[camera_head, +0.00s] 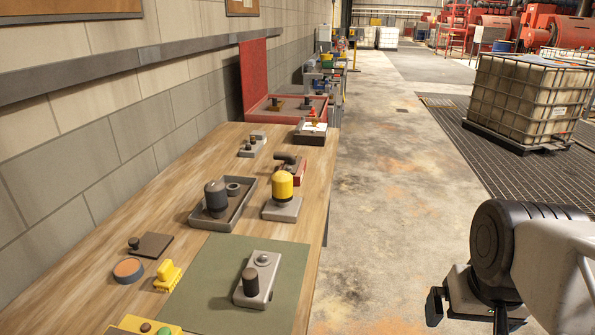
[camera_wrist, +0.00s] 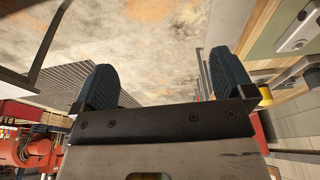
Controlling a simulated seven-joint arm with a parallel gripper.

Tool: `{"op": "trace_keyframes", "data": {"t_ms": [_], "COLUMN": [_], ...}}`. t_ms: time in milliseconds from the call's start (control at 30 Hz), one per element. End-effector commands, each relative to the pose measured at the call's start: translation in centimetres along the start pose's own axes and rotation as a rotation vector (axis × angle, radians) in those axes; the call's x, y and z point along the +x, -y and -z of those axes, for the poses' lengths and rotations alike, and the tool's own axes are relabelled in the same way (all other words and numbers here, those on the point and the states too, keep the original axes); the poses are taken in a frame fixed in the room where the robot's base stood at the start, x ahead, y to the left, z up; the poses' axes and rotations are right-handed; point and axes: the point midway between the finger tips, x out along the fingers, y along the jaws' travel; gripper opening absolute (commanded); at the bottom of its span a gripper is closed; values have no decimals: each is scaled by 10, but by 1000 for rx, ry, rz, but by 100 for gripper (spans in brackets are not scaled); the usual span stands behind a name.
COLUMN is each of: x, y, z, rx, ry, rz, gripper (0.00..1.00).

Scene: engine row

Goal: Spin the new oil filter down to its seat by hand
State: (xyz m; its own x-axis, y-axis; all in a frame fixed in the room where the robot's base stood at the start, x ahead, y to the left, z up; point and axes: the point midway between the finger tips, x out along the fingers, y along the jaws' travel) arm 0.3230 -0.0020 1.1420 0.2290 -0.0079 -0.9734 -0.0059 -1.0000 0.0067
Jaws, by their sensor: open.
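A yellow canister (camera_head: 283,186), which looks like the new oil filter, stands upright on a grey block (camera_head: 282,209) on the bench. A dark band shows at its foot; I cannot tell how far down it sits. A dark canister (camera_head: 215,195) stands in a grey tray (camera_head: 228,222) to its left. My gripper (camera_head: 468,314) is off the bench to the right, over the floor, well away from the yellow canister. In the wrist view my gripper (camera_wrist: 165,86) has its two blue pads wide apart with nothing between them. A yellow thing (camera_wrist: 265,95) shows at the right there.
A green mat (camera_head: 205,262) holds a grey block with a dark knob (camera_head: 251,281). A yellow part (camera_head: 168,275), a round tin (camera_head: 128,270) and a red case (camera_head: 262,108) are on the bench. The wall bounds the bench at left. A caged tank (camera_head: 530,100) stands on the floor.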

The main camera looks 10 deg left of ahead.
Motion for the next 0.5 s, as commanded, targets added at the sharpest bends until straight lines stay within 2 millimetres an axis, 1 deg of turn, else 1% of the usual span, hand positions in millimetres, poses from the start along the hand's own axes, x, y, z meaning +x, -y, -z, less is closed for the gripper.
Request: {"op": "trace_keyframes", "data": {"t_ms": [167,267,500], "x": [-5,-9,-15], "y": [7,13,35], "z": [25,47,109], "rx": [-49,-91,-214], "ry": [7,12,24], "rz": [8,16,38], "gripper": [100,100,100]}}
